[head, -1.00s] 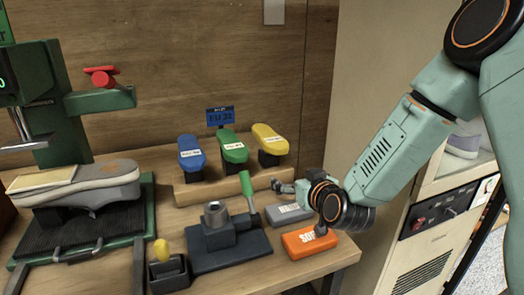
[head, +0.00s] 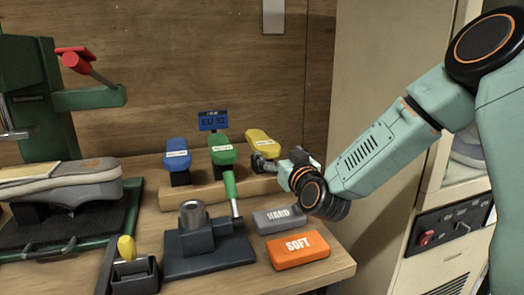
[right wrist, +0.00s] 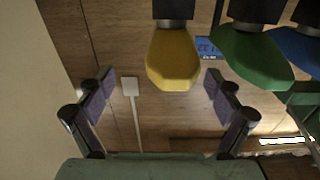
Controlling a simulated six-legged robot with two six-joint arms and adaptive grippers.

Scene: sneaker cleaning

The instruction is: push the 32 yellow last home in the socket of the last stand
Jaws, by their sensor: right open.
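The yellow last (head: 262,139) stands on a dark post at the right end of the wooden rack (head: 240,187) at the back of the bench. My right gripper (head: 266,163) is at its front, just below the toe. In the right wrist view the yellow last (right wrist: 173,60) appears from the top, between the spread fingers of my right gripper (right wrist: 161,95). The fingers are open with gaps to the last. The last stand (head: 208,245) is a dark block with a grey round socket (head: 193,214) and a green-handled lever (head: 230,187). My left gripper is out of view.
Green (head: 222,150) and blue (head: 177,154) lasts stand on the rack left of the yellow one, under a blue sign (head: 213,120). Grey HARD (head: 279,219) and orange SOFT (head: 299,250) blocks lie below my right arm. A sneaker (head: 75,184) sits in the green press at left.

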